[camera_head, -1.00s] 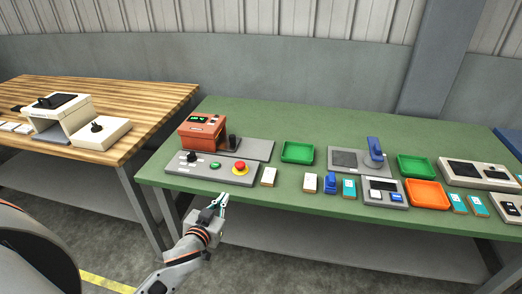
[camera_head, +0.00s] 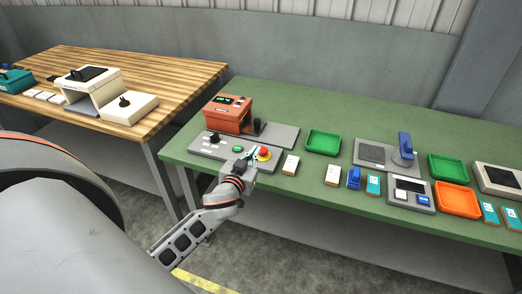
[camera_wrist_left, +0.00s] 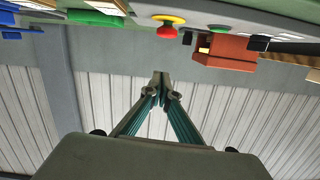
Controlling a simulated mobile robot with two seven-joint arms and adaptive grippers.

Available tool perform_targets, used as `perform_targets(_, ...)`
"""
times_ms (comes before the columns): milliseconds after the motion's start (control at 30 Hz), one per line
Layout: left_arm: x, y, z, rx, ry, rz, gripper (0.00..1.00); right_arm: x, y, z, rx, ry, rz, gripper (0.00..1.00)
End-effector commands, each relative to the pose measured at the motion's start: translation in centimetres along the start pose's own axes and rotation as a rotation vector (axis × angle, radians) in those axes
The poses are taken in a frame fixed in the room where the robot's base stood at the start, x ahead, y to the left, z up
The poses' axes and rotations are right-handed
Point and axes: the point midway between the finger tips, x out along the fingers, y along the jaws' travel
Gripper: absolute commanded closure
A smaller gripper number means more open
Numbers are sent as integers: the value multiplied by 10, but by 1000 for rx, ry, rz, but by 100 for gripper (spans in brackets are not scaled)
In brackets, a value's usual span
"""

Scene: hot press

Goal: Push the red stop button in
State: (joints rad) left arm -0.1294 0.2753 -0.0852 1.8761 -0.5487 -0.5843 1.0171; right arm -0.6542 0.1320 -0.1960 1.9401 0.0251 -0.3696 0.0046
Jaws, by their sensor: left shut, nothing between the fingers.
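The red stop button (camera_head: 263,153) sits on a yellow ring at the right end of the grey control panel (camera_head: 210,152). My left gripper (camera_head: 252,152) is beside the button, just to its left in the head view. Whether the fingertips touch it cannot be told there. In the left wrist view the picture is upside down; the red button (camera_wrist_left: 167,31) shows near the top edge, and the shut, empty fingertips (camera_wrist_left: 161,78) appear apart from it. My right gripper is not in view.
The panel also has a green button (camera_head: 238,149) and a black knob (camera_head: 214,138). An orange-red press (camera_head: 228,114) stands behind it. A white block (camera_head: 290,165) and green tray (camera_head: 323,143) lie to the right on the green table (camera_head: 290,117).

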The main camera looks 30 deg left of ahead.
Motion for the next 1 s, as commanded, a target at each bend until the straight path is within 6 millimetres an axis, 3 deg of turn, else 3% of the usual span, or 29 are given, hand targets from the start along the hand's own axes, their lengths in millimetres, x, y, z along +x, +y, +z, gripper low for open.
perform_targets(367,74,-1,-2,3,1,-2,100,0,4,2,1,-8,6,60)
perform_targets(433,75,0,15,4,-3,-2,100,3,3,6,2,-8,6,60)
perform_targets(600,79,0,32,2,0,-1,100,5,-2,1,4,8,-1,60)
perform_targets(1000,80,0,39,1,0,0,100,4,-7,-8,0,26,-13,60)
